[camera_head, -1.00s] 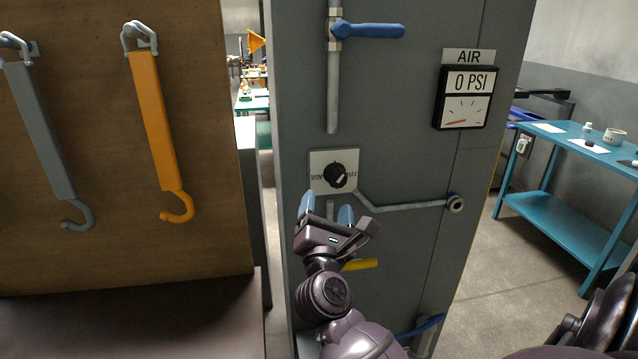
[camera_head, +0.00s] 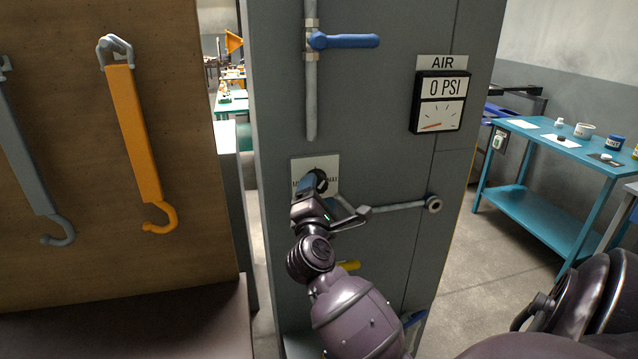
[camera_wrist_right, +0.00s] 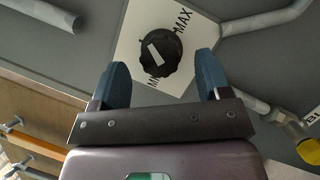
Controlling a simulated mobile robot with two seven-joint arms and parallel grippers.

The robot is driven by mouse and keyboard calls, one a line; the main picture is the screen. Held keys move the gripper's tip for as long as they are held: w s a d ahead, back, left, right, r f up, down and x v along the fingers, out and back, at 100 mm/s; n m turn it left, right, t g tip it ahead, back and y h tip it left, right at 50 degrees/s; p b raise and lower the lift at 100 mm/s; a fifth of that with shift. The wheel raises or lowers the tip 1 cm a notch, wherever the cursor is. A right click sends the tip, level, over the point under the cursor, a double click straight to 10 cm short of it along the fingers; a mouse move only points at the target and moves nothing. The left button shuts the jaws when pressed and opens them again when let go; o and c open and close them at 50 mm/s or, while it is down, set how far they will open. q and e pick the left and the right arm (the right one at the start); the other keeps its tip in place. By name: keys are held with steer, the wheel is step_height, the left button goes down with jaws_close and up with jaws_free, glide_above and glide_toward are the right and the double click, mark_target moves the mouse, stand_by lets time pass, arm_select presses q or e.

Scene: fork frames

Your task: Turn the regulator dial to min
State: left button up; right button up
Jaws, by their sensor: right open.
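The regulator dial is a round black knob (camera_wrist_right: 159,50) with a white bar on it. It sits on a white plate (camera_head: 328,163) marked MIN and MAX on a grey cabinet. In the head view my right gripper (camera_head: 312,187) is in front of the plate and hides much of the dial. In the right wrist view its two blue fingers (camera_wrist_right: 162,65) are open, one on each side just short of the dial, with nothing between them. I cannot tell whether they touch it. My left gripper is not in view.
A pipe (camera_head: 395,206) runs right from beside the plate. A blue-handled valve (camera_head: 345,41) is above, and a gauge (camera_head: 439,101) reads 0 PSI. A yellow handle (camera_head: 349,266) is below. Hooks hang on the board at left; a teal table (camera_head: 550,145) stands right.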

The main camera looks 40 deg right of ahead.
steer(key=shift+x, duration=1.25)
steer(key=c, duration=0.9)
